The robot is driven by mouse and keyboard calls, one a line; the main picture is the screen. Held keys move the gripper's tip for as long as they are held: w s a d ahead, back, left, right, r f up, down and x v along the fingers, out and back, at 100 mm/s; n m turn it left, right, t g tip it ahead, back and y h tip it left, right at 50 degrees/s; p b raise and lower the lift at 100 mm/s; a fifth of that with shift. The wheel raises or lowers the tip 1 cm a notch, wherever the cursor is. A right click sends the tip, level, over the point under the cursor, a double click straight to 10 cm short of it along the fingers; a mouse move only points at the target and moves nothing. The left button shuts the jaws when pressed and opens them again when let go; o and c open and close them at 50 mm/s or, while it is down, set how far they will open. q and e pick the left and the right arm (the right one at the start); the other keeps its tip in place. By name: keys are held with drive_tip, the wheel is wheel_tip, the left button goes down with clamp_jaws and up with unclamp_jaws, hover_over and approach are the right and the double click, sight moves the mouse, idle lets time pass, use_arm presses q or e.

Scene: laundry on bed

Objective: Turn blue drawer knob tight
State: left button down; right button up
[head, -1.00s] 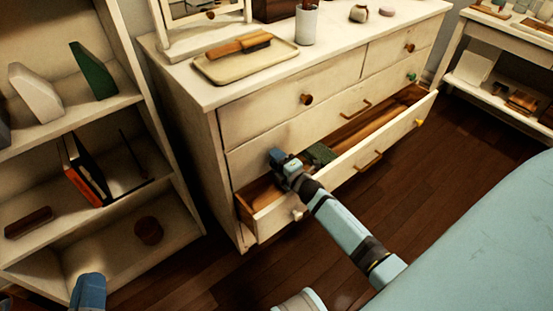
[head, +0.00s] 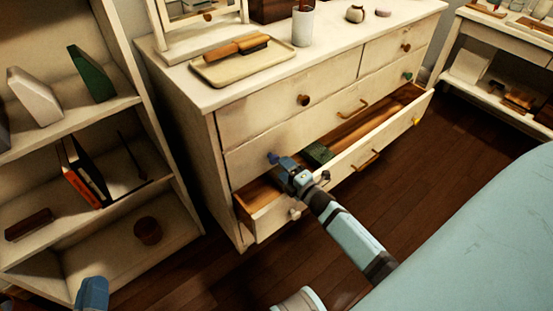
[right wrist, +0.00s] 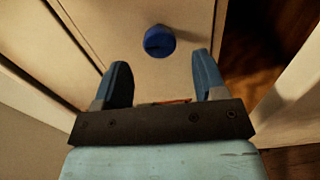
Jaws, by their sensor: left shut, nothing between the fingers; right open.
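The blue drawer knob (head: 273,158) sits at the left end of the closed middle drawer's front. In the right wrist view the round blue knob (right wrist: 159,41) lies ahead of the fingertips, roughly centred between them, with a gap. My right gripper (head: 285,166) is open and empty, just right of the knob and above the open bottom drawer. Its two blue fingers (right wrist: 162,72) stand apart in the wrist view. My left gripper (head: 92,292) is shut and empty at the bottom left, far from the dresser.
The open bottom drawer (head: 352,160) juts out under my right arm and holds a dark green thing (head: 319,153). The middle drawer has a green knob (head: 407,77) at its right end. A shelf unit (head: 160,190) stands left, the bed (head: 480,240) lower right.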

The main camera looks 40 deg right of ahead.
use_arm(q)
drive_tip(key=shift+g+y, duration=0.9)
drive_tip(key=f, duration=0.1)
drive_tip(key=a+f, duration=0.1)
drive_tip(key=f+p, duration=0.1)
drive_tip(key=f, duration=0.1)
drive_tip(key=shift+s+a, duration=0.25)
drive_tip(key=shift+s, duration=0.05)
use_arm(e)
drive_tip(key=s, duration=0.8)
drive_tip(key=shift+d, duration=0.3)
use_arm(q)
drive_tip(key=shift+w+r, duration=0.1)
drive_tip(key=shift+r, duration=0.1)
use_arm(e)
drive_tip(key=shift+s, duration=0.1)
